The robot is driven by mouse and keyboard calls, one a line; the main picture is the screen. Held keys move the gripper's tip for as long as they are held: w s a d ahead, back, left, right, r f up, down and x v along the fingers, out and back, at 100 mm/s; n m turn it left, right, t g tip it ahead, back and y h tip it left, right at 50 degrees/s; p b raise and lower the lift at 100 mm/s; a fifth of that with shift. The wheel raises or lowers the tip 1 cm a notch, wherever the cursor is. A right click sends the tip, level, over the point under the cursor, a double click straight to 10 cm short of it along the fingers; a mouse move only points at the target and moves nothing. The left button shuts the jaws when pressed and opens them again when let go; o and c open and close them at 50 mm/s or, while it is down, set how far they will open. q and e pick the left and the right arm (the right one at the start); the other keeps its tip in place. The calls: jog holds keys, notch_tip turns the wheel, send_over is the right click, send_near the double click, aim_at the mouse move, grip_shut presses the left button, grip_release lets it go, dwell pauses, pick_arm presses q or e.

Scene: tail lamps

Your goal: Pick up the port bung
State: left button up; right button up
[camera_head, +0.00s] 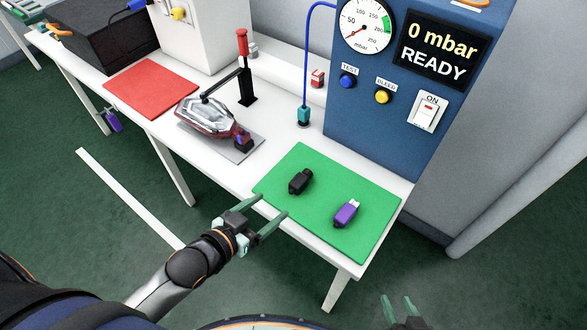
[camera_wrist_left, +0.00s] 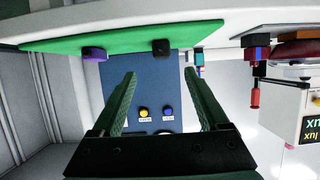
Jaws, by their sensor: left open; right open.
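No part is labelled as the port bung, and I cannot tell for certain which it is. A small black part (camera_head: 300,181) and a purple part with pale prongs (camera_head: 346,213) lie apart on the green mat (camera_head: 285,222). My left gripper (camera_head: 274,205) is open and empty at the mat's near left edge, short of the black part. In the left wrist view, the black part (camera_wrist_left: 161,47) and purple part (camera_wrist_left: 94,54) are beyond its open fingers (camera_wrist_left: 160,76). My right gripper (camera_head: 397,298) is open, low and off the table.
A tail lamp (camera_head: 207,117) sits in a fixture beside a red-handled clamp (camera_head: 243,70). A blue hose ends in a teal fitting (camera_head: 303,115). The blue test cabinet (camera_head: 362,125) reads 0 mbar READY. A red mat (camera_head: 150,87) is bare.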

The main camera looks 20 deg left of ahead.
aim_at(293, 188)
pick_arm(q)
jog(key=x, duration=0.6)
jog(key=shift+w+d+f, duration=0.15)
jog(key=shift+d+f, duration=0.05)
jog(key=shift+f, duration=0.05)
jog(key=shift+a+b+x, duration=0.2)
jog(key=shift+b+x, duration=0.15)
jog(key=shift+x, duration=2.3)
grip_shut()
